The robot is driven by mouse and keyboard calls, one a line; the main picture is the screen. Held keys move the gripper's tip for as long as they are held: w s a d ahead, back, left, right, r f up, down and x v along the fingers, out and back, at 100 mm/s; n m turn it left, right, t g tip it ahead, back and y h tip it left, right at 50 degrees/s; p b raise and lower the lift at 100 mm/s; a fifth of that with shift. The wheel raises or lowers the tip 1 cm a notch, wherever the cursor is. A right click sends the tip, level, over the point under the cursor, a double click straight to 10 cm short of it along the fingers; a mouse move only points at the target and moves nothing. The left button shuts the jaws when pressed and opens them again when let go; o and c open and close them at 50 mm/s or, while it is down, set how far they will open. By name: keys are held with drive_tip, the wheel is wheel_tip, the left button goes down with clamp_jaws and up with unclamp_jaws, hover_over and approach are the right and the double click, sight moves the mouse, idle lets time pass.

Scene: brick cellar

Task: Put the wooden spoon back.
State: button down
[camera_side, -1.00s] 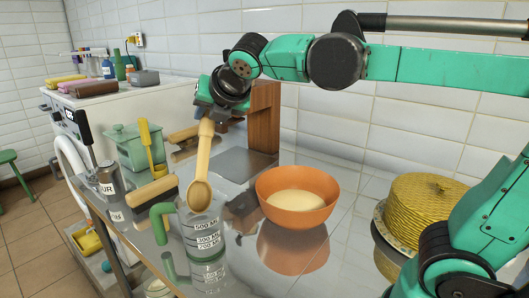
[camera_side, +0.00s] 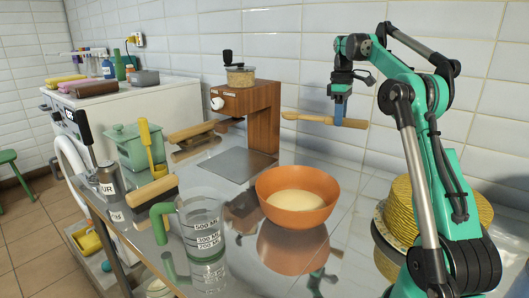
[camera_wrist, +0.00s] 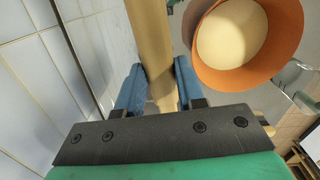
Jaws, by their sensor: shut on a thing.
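My gripper (camera_side: 339,118) is up in the air, above and behind the orange bowl. Its blue fingers are shut on the wooden spoon (camera_side: 310,118), which lies roughly level across them. In the wrist view, the spoon (camera_wrist: 150,35) runs between the two fingers of my gripper (camera_wrist: 158,68). Its ends lie outside that view or behind the fingers. The orange bowl (camera_side: 297,215) stands on the shiny counter with pale batter in it, and also shows in the wrist view (camera_wrist: 290,60). The spoon is clear of the bowl.
A clear measuring jug (camera_side: 205,228) with a green handle stands front left. A wooden stand (camera_side: 262,115) with a grinder is behind, near the tiled wall (camera_side: 330,45). A yellow stack (camera_side: 400,215) stands at the right. Brushes and a green box (camera_side: 130,150) are left.

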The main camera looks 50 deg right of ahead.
drive_tip(key=shift+s+d+f+m, duration=0.2)
drive_tip(key=shift+s+d+m, duration=0.35)
drive_tip(key=shift+s+m, duration=0.1)
drive_tip(key=shift+s+d+f+t, duration=0.2)
drive_tip(key=shift+s+t, duration=0.05)
drive_tip(key=shift+t, duration=0.05)
wheel_tip(320, 180, down, 20)
drive_tip(key=shift+r, duration=0.15)
drive_tip(key=c, duration=0.5)
unclamp_jaws()
drive_tip(key=shift+c, duration=0.2)
